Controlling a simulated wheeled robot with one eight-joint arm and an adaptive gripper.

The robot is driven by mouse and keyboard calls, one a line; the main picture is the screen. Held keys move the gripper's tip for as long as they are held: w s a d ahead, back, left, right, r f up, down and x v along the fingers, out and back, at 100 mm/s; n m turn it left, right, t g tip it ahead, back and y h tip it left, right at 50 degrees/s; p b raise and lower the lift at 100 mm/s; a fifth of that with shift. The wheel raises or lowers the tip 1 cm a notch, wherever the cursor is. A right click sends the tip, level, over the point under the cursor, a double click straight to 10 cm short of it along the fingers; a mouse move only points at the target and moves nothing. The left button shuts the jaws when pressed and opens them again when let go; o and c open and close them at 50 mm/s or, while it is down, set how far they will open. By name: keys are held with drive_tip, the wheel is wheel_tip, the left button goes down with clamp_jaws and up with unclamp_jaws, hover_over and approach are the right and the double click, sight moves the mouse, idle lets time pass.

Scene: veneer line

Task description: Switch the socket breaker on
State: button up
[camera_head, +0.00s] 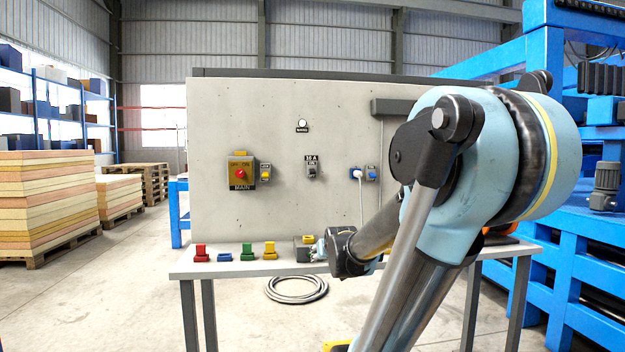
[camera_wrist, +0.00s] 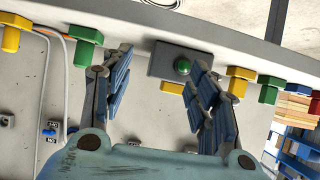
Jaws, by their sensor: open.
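A small grey breaker (camera_head: 312,169) with a "16 A" label above it is on the pale panel (camera_head: 225,115). I take it for the socket breaker; its lever position is too small to read. A blue-and-white socket (camera_head: 371,173) with a plug and white cable (camera_head: 360,200) is to its right. My gripper (camera_head: 318,248) is low, just above the table and below the breaker, apart from it. In the wrist view my gripper (camera_wrist: 160,85) is open and empty, its fingers either side of a dark plate (camera_wrist: 160,62) with a green knob (camera_wrist: 183,66).
A yellow MAIN switch (camera_head: 240,172) with a red knob is left on the panel. Several coloured pieces, including a red one (camera_head: 201,253), stand along the table (camera_head: 215,270). A cable coil (camera_head: 296,289) lies on the floor. Blue machinery (camera_head: 570,260) is at right.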

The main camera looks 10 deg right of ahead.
drive_tip(key=w+r+t, duration=0.5)
drive_tip(key=w+r, duration=0.3)
drive_tip(key=w, duration=0.1)
drive_tip(key=t, duration=0.5)
approach(313, 174)
drive_tip(key=x, duration=0.9)
drive_tip(key=shift+r, duration=0.15)
drive_tip(key=c, duration=1.1)
